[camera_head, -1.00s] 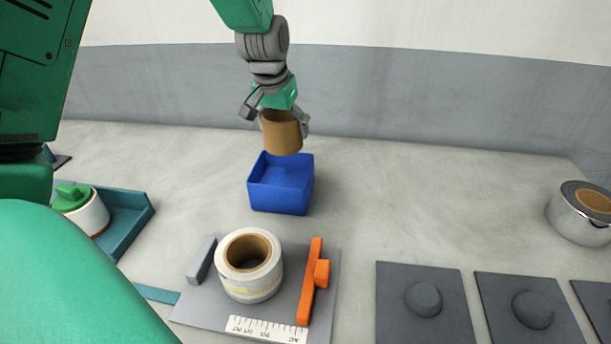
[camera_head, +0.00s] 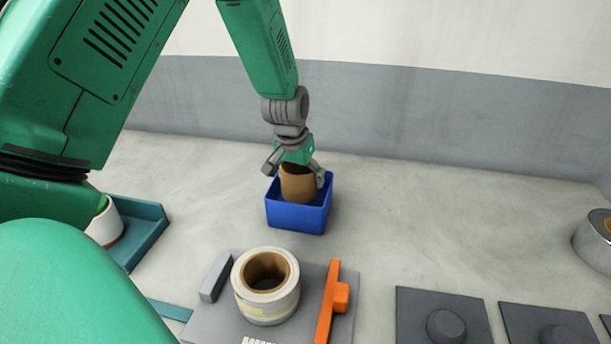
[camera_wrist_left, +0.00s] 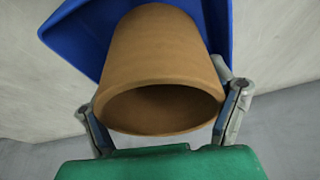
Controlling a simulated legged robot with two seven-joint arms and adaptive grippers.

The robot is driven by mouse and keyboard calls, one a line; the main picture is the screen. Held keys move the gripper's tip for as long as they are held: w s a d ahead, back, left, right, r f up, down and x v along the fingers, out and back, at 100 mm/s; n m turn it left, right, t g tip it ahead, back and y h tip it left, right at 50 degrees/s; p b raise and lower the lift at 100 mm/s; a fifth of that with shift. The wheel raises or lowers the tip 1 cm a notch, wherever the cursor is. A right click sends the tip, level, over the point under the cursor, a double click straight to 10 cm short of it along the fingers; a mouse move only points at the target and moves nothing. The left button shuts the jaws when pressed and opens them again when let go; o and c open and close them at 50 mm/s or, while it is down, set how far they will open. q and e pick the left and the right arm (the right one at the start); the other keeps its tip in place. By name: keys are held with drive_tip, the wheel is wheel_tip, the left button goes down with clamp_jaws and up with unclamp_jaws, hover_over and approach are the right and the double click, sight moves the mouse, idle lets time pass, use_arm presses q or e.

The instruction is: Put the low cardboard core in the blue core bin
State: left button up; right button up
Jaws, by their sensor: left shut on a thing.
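The low cardboard core (camera_head: 298,184) is a short brown tube. My left gripper (camera_head: 297,178) is shut on it from above, and the core's lower part is inside the blue core bin (camera_head: 297,217). In the left wrist view, the core (camera_wrist_left: 163,60) sits between the two fingers of my left gripper (camera_wrist_left: 165,108). The blue bin (camera_wrist_left: 84,38) shows behind it there. Whether the core touches the bin floor is hidden. My right gripper is not in view.
A white-wrapped reel (camera_head: 266,300) stands on a grey plate between a grey block (camera_head: 215,278) and an orange bar (camera_head: 328,305). Dark pads with knobs (camera_head: 445,325) lie at front right. A metal reel (camera_head: 596,240) is at the right edge. A teal tray (camera_head: 148,232) is at left.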

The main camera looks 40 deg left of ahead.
use_arm(q)
drive_tip(key=shift+a+f, duration=0.55)
drive_tip(key=shift+a, duration=0.15)
drive_tip(key=shift+d+f, duration=0.1)
drive_tip(key=shift+d, duration=0.45)
drive_tip(key=o, duration=0.9)
drive_tip(key=shift+d+r, duration=0.25)
drive_tip(key=shift+d, duration=0.15)
drive_tip(key=shift+o, duration=1.3)
drive_tip(key=shift+d+r, duration=0.1)
drive_tip(key=shift+d, duration=0.35)
drive_tip(key=shift+a, duration=0.75)
drive_tip(key=shift+a+r, duration=0.1)
drive_tip(key=shift+r, duration=0.25)
drive_tip(key=p+v, duration=0.1)
drive_tip(key=v, duration=1.1)
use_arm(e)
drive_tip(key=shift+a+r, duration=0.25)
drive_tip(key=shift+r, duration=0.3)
